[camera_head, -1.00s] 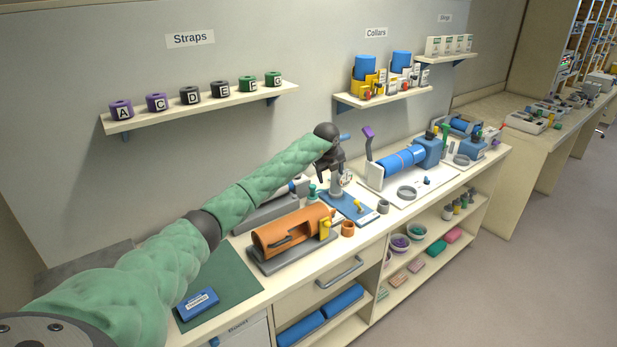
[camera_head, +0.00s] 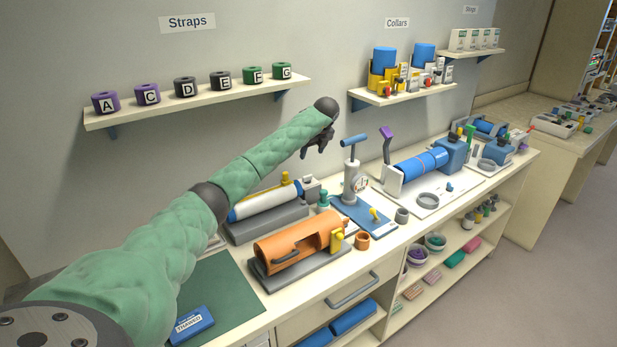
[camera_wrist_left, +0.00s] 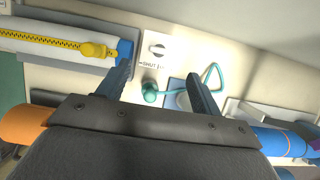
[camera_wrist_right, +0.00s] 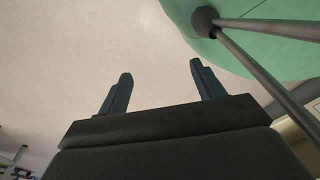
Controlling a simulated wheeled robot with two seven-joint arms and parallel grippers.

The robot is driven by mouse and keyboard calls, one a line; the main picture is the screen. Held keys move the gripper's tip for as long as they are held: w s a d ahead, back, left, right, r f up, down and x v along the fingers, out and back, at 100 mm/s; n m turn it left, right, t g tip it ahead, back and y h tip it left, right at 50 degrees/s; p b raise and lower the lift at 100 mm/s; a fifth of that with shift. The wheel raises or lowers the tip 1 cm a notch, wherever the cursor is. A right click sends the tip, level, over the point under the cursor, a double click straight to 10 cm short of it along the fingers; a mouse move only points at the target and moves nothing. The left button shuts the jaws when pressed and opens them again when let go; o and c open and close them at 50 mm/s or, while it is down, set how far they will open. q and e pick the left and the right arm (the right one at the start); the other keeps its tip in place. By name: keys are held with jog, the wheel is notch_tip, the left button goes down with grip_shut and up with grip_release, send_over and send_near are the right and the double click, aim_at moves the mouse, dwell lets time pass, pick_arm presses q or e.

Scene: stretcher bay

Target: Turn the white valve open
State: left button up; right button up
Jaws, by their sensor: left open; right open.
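In the left wrist view, a round white valve (camera_wrist_left: 157,48) with a dark slot sits above a label reading "SHUT". In the head view, a small pale block (camera_head: 311,187) stands at the right end of the white-and-blue roll; I cannot tell if it carries the valve. My left gripper (camera_head: 318,148) is in the air above the counter, near that block. Its open fingers (camera_wrist_left: 158,66) are empty, and the valve shows between and beyond their tips, apart from them. My right gripper (camera_wrist_right: 161,70) is open and empty; the head view does not show it.
A white hand pump (camera_head: 351,178) with a blue handle stands just right of my left gripper. An orange splint (camera_head: 285,250) lies in front. In the left wrist view, a teal-green knob (camera_wrist_left: 149,90) is close below the valve. The wall shelf (camera_head: 200,103) holds several strap rolls.

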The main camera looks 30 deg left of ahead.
pick_arm(q)
jog(key=b, duration=0.4)
send_near(308, 176)
pick_arm(e)
jog(key=w+a, duration=0.2)
jog(key=w, duration=0.6)
pick_arm(q)
jog(key=p+x, duration=0.4)
jog(key=x, duration=0.5)
jog(key=shift+a+r, duration=0.1)
jog(key=shift+a, duration=0.05)
pick_arm(e)
jog(key=s+d+f, duration=0.1)
jog(key=s+d, duration=0.1)
jog(key=s, duration=0.6)
jog(key=shift+f, duration=0.2)
pick_arm(q)
jog(key=c, duration=1)
